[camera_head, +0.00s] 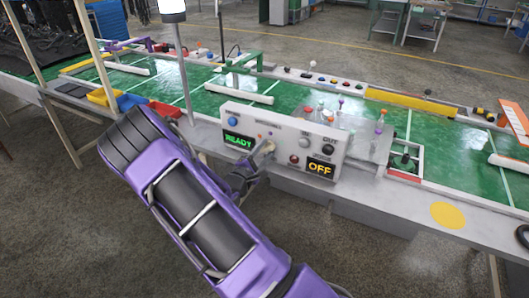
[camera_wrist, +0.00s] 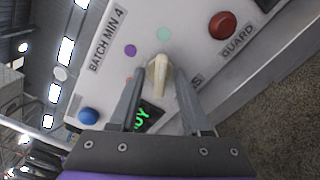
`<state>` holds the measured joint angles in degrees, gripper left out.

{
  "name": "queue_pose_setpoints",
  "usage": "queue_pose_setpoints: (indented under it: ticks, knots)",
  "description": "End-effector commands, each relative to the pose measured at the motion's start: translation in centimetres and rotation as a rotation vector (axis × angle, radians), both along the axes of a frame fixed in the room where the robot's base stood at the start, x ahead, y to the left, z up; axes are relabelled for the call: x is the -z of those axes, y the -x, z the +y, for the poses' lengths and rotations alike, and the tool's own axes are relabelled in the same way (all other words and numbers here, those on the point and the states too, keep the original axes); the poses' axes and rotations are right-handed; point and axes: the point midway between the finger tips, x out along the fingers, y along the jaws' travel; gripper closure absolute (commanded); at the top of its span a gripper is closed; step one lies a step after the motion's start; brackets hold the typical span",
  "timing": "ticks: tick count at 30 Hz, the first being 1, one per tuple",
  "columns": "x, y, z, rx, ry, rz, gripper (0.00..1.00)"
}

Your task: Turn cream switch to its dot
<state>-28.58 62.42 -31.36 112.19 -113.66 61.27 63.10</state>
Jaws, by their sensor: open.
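The cream switch (camera_wrist: 157,76) is on the white panel (camera_head: 235,113), upper middle in the wrist view. It is a small elongated knob. I cannot tell from the pictures which dot belongs to the switch. My gripper (camera_wrist: 160,82) is open, with one finger on each side of the switch. A gap shows beside the right finger; contact at the left is unclear. In the head view my gripper (camera_head: 262,158) is against the panel's front, partly hiding the switch.
The panel has a green READY display (camera_head: 239,140), an amber OFF display (camera_head: 320,168), a red button (camera_wrist: 222,25), a blue button (camera_wrist: 88,116) and black knobs (camera_head: 328,149). A green conveyor (camera_head: 200,95) lies behind. A lamp pole (camera_head: 183,60) stands left of the panel.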

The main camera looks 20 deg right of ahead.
Motion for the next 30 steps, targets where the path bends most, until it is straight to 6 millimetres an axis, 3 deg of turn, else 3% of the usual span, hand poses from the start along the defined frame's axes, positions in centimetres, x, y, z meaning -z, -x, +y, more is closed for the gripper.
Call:
queue_pose_setpoints:
  ticks: [2,9,22,30]
  knots:
    - [0.0,0.01,0.02,0.0,0.0,0.0,0.56]
    - [0.0,0.03,0.04,0.0,0.0,0.0,0.99]
    - [-0.03,0.04,0.06,0.0,0.009,0.012,1.0]
    - [-0.16,0.05,0.06,0.0,0.082,0.105,1.0]
